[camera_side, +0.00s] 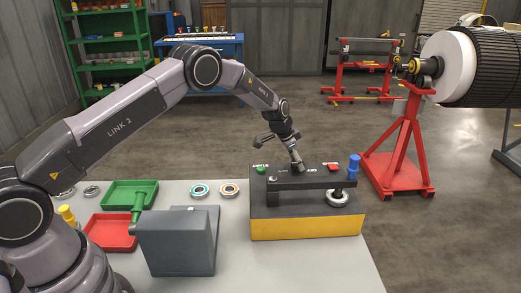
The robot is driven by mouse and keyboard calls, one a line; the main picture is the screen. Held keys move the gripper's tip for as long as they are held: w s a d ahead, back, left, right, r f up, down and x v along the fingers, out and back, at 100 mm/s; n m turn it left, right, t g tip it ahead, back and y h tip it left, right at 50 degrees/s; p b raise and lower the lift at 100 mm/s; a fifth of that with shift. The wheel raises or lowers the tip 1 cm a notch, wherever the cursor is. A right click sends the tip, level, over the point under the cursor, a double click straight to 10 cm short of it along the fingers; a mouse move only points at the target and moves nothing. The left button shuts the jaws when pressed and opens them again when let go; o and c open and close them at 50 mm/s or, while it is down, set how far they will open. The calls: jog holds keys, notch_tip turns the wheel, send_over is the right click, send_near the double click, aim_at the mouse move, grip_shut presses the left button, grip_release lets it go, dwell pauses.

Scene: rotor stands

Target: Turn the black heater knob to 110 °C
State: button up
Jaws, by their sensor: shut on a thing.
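The heater (290,225) is a black-topped box with a yellow lower front, on the right part of the table. My gripper (297,164) reaches down to its top, between a green button (261,170) and a red button (333,166). The gripper is shut on the black heater knob, which is mostly hidden by the fingers. White lettering lies beside the buttons, but the knob's setting is too small to read.
A black bar (305,182) runs across the heater in front of my gripper, with a metal ring (337,197) and a blue handle (353,167) at its right. Green (130,187) and red (111,232) trays and a grey block (180,240) stand left.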

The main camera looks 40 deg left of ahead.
jog(key=shift+m, duration=0.4)
jog(key=o, duration=1.2)
jog(key=shift+c, duration=0.2)
jog(key=v, duration=1.2)
jog(key=shift+a, duration=0.2)
jog(key=shift+w+r, duration=0.1)
